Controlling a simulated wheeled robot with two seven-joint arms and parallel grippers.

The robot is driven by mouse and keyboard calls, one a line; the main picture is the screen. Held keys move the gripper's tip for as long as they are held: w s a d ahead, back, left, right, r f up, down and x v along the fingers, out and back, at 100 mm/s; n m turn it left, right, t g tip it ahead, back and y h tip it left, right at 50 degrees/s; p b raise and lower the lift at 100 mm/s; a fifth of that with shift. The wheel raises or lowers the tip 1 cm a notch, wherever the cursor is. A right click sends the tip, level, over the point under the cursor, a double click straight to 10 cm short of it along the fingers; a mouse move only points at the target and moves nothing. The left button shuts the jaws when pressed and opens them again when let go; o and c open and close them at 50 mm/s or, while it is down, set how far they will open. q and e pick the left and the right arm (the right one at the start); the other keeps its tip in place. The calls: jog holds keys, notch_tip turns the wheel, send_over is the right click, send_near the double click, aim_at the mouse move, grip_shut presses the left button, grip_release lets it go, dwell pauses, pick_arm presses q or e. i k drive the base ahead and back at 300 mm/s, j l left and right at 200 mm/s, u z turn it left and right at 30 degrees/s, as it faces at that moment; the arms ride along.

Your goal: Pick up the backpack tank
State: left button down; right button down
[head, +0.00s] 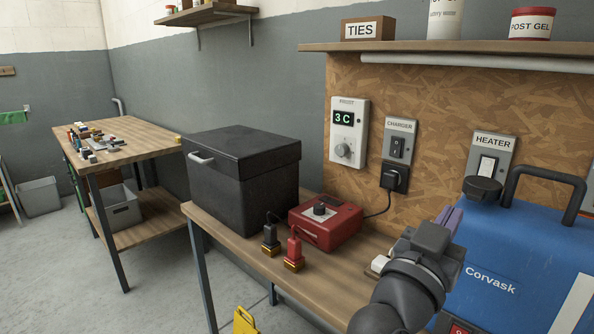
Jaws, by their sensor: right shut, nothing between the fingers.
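A large blue body (515,238) marked "Corvask", with a black carry handle (548,172) and a round black cap (482,188) on top, stands at the right edge and is partly cut off. It is the only tank-like thing in view, but I cannot be sure it is the backpack tank. My right gripper (449,219) is shut and empty, just left of the blue body in the picture. My right forearm and wrist hide part of its left side. I cannot tell whether the gripper touches it. My left gripper is not in view.
The bench (260,262) holds a black lidded box (243,180) and a red charger (326,223) with two clamps in front. Wall switches and a plugged cable are behind. A shelf (440,47) runs above. A yellow object (245,321) is below the bench edge.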

aim_at(528, 267)
jog(key=k+j, duration=0.2)
jog(key=j, duration=0.15)
jog(key=k+j, duration=0.2)
jog(key=j, duration=0.15)
jog(key=k+j, duration=0.15)
jog(key=j, duration=0.15)
